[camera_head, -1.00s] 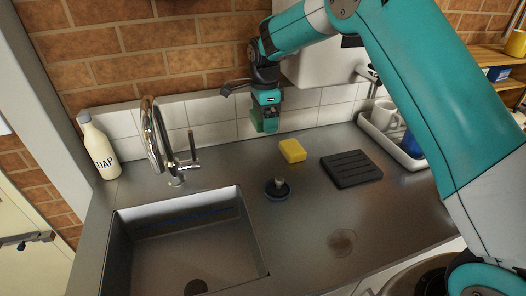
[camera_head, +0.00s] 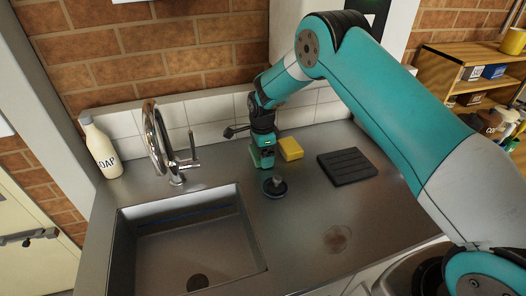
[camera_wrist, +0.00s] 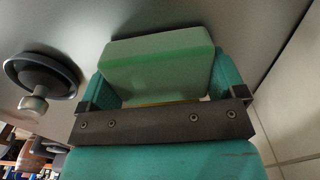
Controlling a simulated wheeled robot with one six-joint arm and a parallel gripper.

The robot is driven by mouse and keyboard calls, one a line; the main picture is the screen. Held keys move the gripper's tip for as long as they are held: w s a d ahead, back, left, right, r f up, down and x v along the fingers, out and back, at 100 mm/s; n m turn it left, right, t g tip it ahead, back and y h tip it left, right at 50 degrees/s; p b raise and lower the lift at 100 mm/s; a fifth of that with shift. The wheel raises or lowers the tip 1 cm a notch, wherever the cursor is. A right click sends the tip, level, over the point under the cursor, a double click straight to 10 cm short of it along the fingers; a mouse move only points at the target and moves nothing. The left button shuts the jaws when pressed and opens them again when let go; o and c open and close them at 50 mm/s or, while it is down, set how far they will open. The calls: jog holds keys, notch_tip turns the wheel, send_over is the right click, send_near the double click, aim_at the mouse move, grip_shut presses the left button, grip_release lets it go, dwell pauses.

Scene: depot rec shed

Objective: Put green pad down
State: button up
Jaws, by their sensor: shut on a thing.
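The green pad (camera_wrist: 158,62) is between the two fingers of my gripper (camera_wrist: 160,88) in the wrist view, with a finger against each side. In the head view my gripper (camera_head: 262,160) points down at the counter, left of the yellow sponge and behind the sink plug. The pad is mostly hidden by the gripper there. In the wrist view the counter (camera_wrist: 250,25) is close behind the pad; I cannot tell whether the pad touches it.
A yellow sponge (camera_head: 291,148) is just right of my gripper. A dark sink plug (camera_head: 274,187) stands in front and also shows in the wrist view (camera_wrist: 42,80). A black ribbed mat (camera_head: 347,167) lies right. The sink (camera_head: 190,240), tap (camera_head: 160,145) and soap bottle (camera_head: 100,147) are left.

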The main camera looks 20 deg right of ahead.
jog(key=shift+f, duration=0.15)
jog(key=o, duration=0.8)
jog(key=shift+c, duration=0.2)
jog(key=s+a+r+n+b, duration=0.1)
jog(key=s+r+n, duration=0.1)
jog(key=r, duration=0.7)
jog(key=s+a+r+n+b, duration=0.1)
jog(key=s+r+n+b, duration=0.15)
jog(key=r, duration=0.65)
jog(key=s+a+r+n+y, duration=0.1)
jog(key=s+r+n, duration=0.1)
jog(key=s+n, duration=0.5)
jog(key=s+a+r+n+y, duration=0.1)
jog(key=s+r+n, duration=0.2)
jog(key=s, duration=1.2)
jog(key=s+a+r+n+y, duration=0.1)
jog(key=s+r+n+y, duration=0.1)
jog(key=s+n, duration=0.8)
jog(key=shift+s+r+n+p, duration=0.4)
jog(key=shift+s+r, duration=0.2)
jog(key=shift+s, duration=0.2)
